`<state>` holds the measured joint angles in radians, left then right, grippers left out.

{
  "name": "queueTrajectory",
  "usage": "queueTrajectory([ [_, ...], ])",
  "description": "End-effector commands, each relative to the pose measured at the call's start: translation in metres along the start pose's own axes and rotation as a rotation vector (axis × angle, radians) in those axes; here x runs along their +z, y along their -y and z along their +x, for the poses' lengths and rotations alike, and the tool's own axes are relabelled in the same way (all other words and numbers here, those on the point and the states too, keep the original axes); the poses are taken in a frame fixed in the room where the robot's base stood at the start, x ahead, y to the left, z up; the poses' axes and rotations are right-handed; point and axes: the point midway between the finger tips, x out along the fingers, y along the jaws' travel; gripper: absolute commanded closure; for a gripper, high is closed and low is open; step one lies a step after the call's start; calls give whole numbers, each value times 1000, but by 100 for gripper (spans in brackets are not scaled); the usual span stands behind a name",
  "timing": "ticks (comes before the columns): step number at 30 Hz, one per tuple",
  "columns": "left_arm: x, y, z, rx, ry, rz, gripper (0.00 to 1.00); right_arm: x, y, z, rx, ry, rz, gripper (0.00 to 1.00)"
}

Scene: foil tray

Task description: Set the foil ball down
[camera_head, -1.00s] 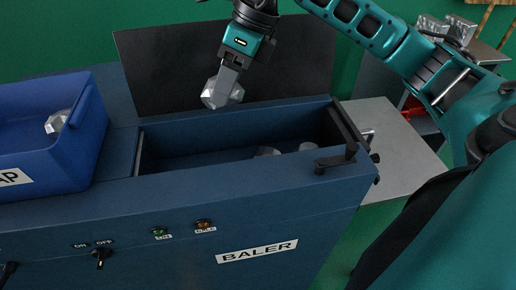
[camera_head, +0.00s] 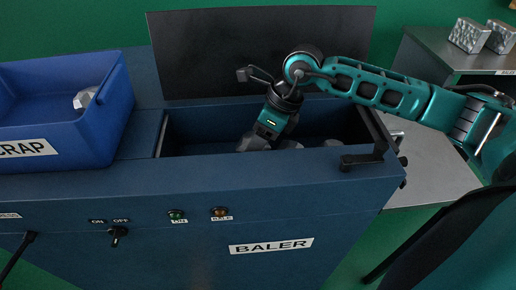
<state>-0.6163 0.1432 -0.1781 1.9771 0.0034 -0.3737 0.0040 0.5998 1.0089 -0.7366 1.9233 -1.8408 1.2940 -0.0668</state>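My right arm comes in from the right, and its gripper (camera_head: 258,138) points down into the open baler chamber (camera_head: 200,130). A grey faceted foil ball (camera_head: 248,144) shows at the gripper's lower end, low in the chamber behind the front wall. The fingertips are mostly hidden, so I cannot tell whether they still grip the ball or whether it touches the floor. Other grey foil pieces (camera_head: 291,145) lie in the chamber just to its right. My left gripper is not in view.
A blue scrap bin (camera_head: 65,130) with foil in it stands left of the chamber. A dark upright panel (camera_head: 215,50) rises behind. A black latch bar (camera_head: 362,160) sits at the chamber's right end. Foil blocks (camera_head: 469,36) stand on the right-hand bench.

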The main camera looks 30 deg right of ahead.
Motion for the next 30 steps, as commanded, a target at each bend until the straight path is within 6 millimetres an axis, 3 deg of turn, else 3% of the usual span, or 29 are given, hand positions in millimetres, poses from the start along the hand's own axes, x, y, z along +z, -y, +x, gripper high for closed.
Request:
queueTrajectory([
  [6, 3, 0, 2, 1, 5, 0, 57, -12, 4, 28, 2, -1, 1, 74],
  [17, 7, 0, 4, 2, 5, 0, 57, -13, 5, 32, 0, 0, 0, 74],
  [18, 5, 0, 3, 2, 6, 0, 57, -13, 5, 31, 0, 0, 0, 39],
  [25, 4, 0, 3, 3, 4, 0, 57, -13, 5, 30, 0, -1, 0, 17],
  [30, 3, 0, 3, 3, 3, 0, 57, -13, 5, 30, 0, -1, 0, 17],
])
